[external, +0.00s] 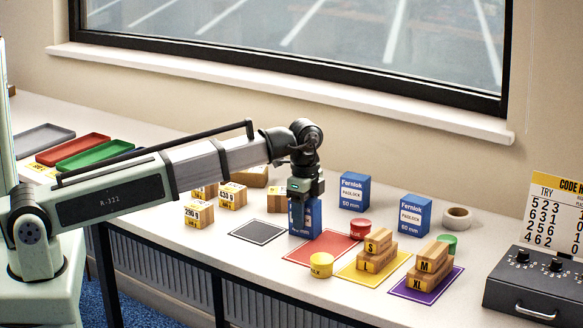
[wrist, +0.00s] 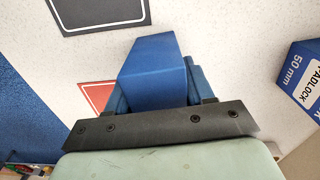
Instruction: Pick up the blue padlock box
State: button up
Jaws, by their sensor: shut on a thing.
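A blue padlock box (external: 306,222) is upright under my gripper (external: 305,198), between the black mat and the red mat. My gripper is shut on this box, with the jaws at its upper part; its front label is mostly covered. In the wrist view the blue box (wrist: 158,68) sits between the jaws (wrist: 158,95). I cannot tell whether its base touches the table. Two more blue Fernlok padlock boxes stand apart: one marked 50 mm (external: 354,191), also at the right of the wrist view (wrist: 303,84), and another (external: 414,216) further right.
A black mat (external: 257,232) lies left, a red mat (external: 312,250) right. Wooden weight blocks (external: 199,214) stand behind left. A yellow tub (external: 321,265), red tub (external: 360,229), stacked S/L blocks (external: 377,251) and M/XL blocks (external: 430,268) stand to the right.

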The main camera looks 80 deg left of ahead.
notch_tip(320, 180, up, 10)
jog(key=shift+r, duration=0.1)
jog(key=s+a+n, duration=0.2)
jog(key=s+a, duration=0.2)
jog(key=a, duration=0.9)
jog(key=s+a+n, duration=0.2)
jog(key=s+a, duration=0.2)
jog(key=a, duration=1)
jog(key=s+a+n, duration=0.2)
jog(key=s+a, duration=0.2)
jog(key=a, duration=0.9)
jog(key=w+a+m, duration=0.4)
jog(key=a+m, duration=0.3)
jog(key=a, duration=0.1)
jog(key=shift+s+f, duration=0.2)
jog(key=shift+f, duration=4.8)
jog(key=shift+f, duration=0.1)
